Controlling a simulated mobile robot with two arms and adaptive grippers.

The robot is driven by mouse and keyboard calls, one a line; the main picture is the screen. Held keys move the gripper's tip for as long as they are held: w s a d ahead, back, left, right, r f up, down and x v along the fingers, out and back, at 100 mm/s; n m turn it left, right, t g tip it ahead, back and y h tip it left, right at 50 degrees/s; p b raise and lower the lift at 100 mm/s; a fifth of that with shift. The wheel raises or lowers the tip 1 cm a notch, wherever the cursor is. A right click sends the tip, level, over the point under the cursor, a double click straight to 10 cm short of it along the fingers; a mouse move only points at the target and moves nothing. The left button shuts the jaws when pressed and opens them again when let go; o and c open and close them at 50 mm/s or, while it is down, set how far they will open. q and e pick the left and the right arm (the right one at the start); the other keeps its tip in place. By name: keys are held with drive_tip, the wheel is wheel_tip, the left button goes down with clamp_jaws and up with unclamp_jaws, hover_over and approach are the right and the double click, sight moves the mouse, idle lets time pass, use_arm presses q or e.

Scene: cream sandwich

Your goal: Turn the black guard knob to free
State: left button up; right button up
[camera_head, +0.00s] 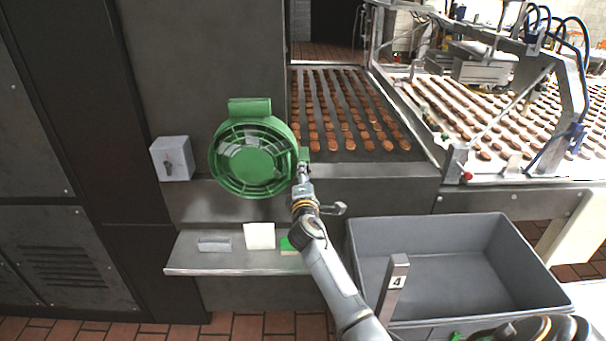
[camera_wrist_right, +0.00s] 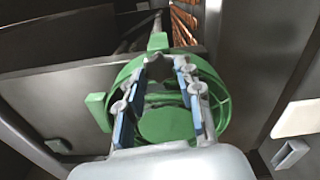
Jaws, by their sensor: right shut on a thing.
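The round green guard (camera_head: 252,158) with its grille stands upright on the front of the grey machine, and it looks closed. My right gripper (camera_head: 303,170) reaches its right edge, beside a small green tab (camera_head: 304,154). In the right wrist view the guard (camera_wrist_right: 167,122) lies behind the fingers, and my right gripper (camera_wrist_right: 168,66) has its tips close together around a small dark piece at the guard's edge. My left gripper is not in view.
A grey box (camera_head: 172,158) with a dark switch is left of the guard. A shelf (camera_head: 210,264) below holds a white block (camera_head: 259,236). A grey crate (camera_head: 490,250) stands at the right, with a post marked 4 (camera_head: 393,284) before it. Conveyors carry biscuits behind.

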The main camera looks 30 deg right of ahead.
drive_tip(key=shift+d+r+n, duration=0.25)
drive_tip(key=shift+r+n, duration=0.2)
drive_tip(key=shift+n, duration=0.15)
drive_tip(key=o, duration=0.8)
drive_tip(key=shift+o, duration=0.4)
drive_tip(key=shift+w+d+f, duration=0.1)
drive_tip(key=shift+d+f, duration=0.05)
drive_tip(key=shift+f, duration=0.15)
drive_tip(key=v, duration=1.2)
drive_tip(key=shift+f, duration=0.1)
